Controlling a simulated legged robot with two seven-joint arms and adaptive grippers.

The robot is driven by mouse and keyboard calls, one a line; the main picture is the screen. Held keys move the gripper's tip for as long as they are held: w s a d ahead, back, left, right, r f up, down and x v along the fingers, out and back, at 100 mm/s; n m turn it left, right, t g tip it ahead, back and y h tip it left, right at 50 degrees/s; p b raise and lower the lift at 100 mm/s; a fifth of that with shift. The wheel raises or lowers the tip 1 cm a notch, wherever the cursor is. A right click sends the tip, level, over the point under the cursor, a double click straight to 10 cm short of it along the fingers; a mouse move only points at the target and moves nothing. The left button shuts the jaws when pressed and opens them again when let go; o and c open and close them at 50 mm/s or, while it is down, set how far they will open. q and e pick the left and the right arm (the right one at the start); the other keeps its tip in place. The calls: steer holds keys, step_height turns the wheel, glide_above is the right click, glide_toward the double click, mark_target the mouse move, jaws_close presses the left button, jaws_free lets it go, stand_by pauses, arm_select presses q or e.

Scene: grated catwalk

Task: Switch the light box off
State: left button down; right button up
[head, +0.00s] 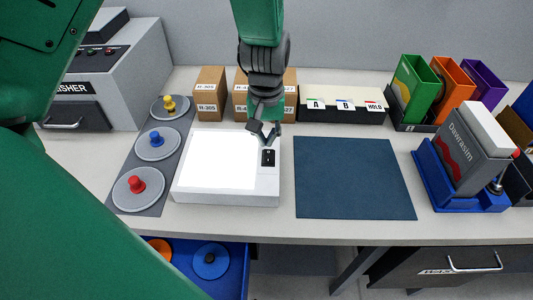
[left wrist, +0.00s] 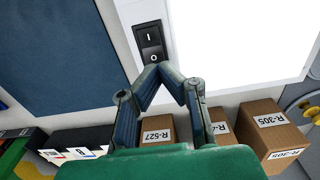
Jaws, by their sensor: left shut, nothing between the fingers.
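The white light box (head: 228,198) sits on the bench, and its panel glows bright white. It also shows in the left wrist view (left wrist: 240,45). A black rocker switch (head: 268,158) is on the right strip of the box. In the left wrist view the switch (left wrist: 150,42) shows I and O marks. My left gripper (head: 264,140) is shut and empty, with its tips close to the switch. In the left wrist view its fingertips (left wrist: 160,70) meet just beside the O end. I cannot tell whether they touch it. My right gripper is not in view.
A dark blue mat (head: 352,178) lies right of the box. Discs with coloured knobs (head: 157,145) stand left of it. Brown boxes (head: 210,92) and a labelled card box (head: 340,104) stand behind. A blue holder (head: 455,190) is at the right.

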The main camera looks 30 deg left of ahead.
mark_target(268, 157)
arm_select(q)
steer(key=shift+d+r, duration=0.15)
steer(key=shift+d, duration=0.6)
steer(key=shift+a+f, duration=0.35)
steer(key=shift+a, duration=0.25)
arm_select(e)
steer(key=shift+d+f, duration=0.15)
arm_select(q)
steer(key=shift+d, duration=0.1)
steer(key=shift+d+f, duration=0.2)
steer(key=shift+d, duration=0.15)
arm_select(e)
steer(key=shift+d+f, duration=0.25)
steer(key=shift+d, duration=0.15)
arm_select(q)
steer(key=shift+f+b, duration=0.1)
steer(key=shift+b, duration=0.2)
steer(key=shift+a+f, duration=0.25)
steer(key=shift+a, duration=0.05)
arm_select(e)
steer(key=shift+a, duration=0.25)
arm_select(q)
steer(key=shift+d+f, duration=0.2)
steer(key=shift+f, duration=0.15)
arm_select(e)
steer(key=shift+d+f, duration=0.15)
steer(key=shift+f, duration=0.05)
